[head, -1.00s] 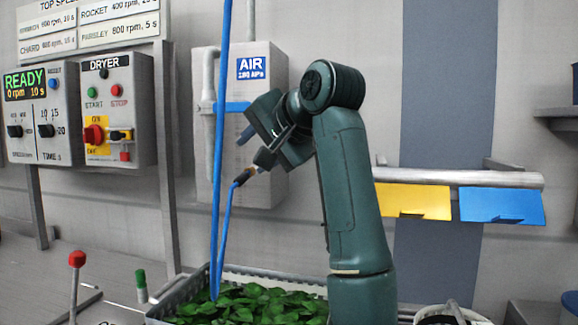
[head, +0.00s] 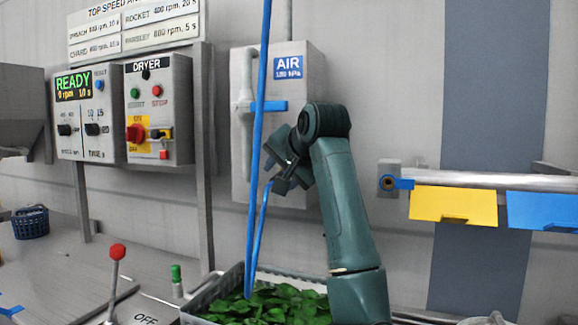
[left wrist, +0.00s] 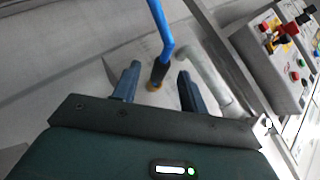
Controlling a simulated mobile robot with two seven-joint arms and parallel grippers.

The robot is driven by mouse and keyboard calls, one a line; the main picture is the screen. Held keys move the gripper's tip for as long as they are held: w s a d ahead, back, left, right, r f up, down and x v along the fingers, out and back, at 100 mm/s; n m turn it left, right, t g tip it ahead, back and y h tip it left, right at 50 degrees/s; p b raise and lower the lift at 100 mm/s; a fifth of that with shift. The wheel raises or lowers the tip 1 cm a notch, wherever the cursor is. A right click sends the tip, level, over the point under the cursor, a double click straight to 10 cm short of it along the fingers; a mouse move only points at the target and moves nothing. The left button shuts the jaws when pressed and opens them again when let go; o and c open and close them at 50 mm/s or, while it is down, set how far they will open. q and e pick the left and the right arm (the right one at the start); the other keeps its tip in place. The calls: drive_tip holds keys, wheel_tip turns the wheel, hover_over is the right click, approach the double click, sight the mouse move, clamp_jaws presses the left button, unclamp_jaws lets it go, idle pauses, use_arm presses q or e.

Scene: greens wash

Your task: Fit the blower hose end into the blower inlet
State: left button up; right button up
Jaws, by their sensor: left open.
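The blue hose (head: 258,120) hangs from above, loops near the greens crate and rises again to my left gripper (head: 283,168), in front of the AIR box. Its dark end fitting with an orange-brown tip (left wrist: 157,77) shows in the left wrist view, between the open fingers of my left gripper (left wrist: 155,85). Gaps show on both sides of the fitting. The gripper mostly hides this end in the head view. A round brass-ringed opening with a blue lever (head: 388,183), possibly the blower inlet, is on the wall block right of my arm. My right gripper is not in view.
The crate of greens (head: 200,304) stands below the hose. The AIR box (head: 300,110) is behind my gripper. The dryer panel (head: 175,85) is at left. A red-knobbed lever (head: 117,252) stands on the worktop. Yellow (head: 450,205) and blue bins hang at right.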

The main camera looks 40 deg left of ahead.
sight(271, 179)
use_arm(q)
drive_tip(key=shift+w+a+f, duration=0.2)
drive_tip(key=shift+a, duration=0.15)
clamp_jaws()
idle(0.3)
drive_tip(key=shift+s+d, duration=0.15)
drive_tip(key=shift+s, duration=0.1)
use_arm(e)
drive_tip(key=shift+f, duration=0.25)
